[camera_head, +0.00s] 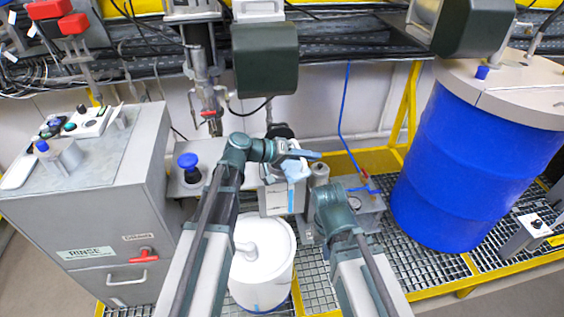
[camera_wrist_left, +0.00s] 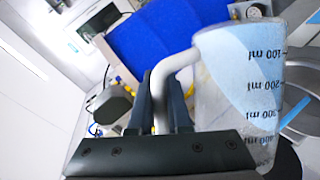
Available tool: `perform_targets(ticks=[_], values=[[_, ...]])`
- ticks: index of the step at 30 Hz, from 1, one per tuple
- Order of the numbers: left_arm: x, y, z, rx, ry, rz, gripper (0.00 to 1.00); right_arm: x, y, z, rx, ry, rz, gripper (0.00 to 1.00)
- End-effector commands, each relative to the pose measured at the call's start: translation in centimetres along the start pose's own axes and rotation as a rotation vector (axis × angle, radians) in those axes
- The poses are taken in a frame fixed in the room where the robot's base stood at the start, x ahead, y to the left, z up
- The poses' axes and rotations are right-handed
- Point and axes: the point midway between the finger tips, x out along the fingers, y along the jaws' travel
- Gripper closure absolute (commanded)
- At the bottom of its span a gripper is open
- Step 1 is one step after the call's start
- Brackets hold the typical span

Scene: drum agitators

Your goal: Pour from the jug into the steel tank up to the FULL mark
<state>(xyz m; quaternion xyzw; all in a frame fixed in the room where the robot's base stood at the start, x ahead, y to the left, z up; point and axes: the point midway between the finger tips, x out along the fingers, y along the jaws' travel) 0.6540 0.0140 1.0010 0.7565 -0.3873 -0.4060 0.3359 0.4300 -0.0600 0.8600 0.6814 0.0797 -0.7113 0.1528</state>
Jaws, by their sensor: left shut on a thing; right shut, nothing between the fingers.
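The clear jug (camera_head: 293,168), with pale blue in it, is in the middle of the head view. In the left wrist view the jug (camera_wrist_left: 238,85) shows ml marks and a white handle. My left gripper (camera_head: 290,155) is shut on this handle and holds the jug up, and its dark fingers show in the wrist view (camera_wrist_left: 160,105). A small steel tank (camera_head: 273,203) appears just below the jug, partly covered by it and my arm. I cannot make out its FULL mark or level. My right gripper (camera_head: 340,195) is shut and empty, right of the tank, its fingers mostly hidden.
A white lidded drum (camera_head: 262,270) stands in front on the grating. A blue drum (camera_head: 480,165) stands at the right. A grey cabinet (camera_head: 100,200) marked RINSE is at the left. A blue knob (camera_head: 188,161) stands left of my left gripper. Pipes and a motor housing (camera_head: 265,60) are behind.

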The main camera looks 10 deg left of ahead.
Motion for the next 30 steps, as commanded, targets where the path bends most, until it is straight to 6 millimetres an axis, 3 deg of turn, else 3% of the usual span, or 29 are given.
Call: perform_targets(ticks=[21, 25, 27, 30], values=[[-0.1, 0.0, -0.1, -0.015, -0.002, 0.007, 1.0, 0.0, 0.0, 0.0, 0.0, 0.0, 0.0, 1.0], [0.3, 0.4, 2.0, 0.196, 0.041, -0.08, 1.0, -0.1, 0.0, 0.0, 0.0, 0.0, 0.0, 1.0], [0.7, -0.2, 2.2, 0.301, 0.064, -0.123, 1.0, 0.2, 0.0, 0.0, 0.0, 0.0, 0.0, 1.0], [0.7, -0.3, 1.7, 0.323, 0.07, -0.133, 1.0, 0.1, 0.0, 0.0, 0.0, 0.0, 0.0, 1.0]])
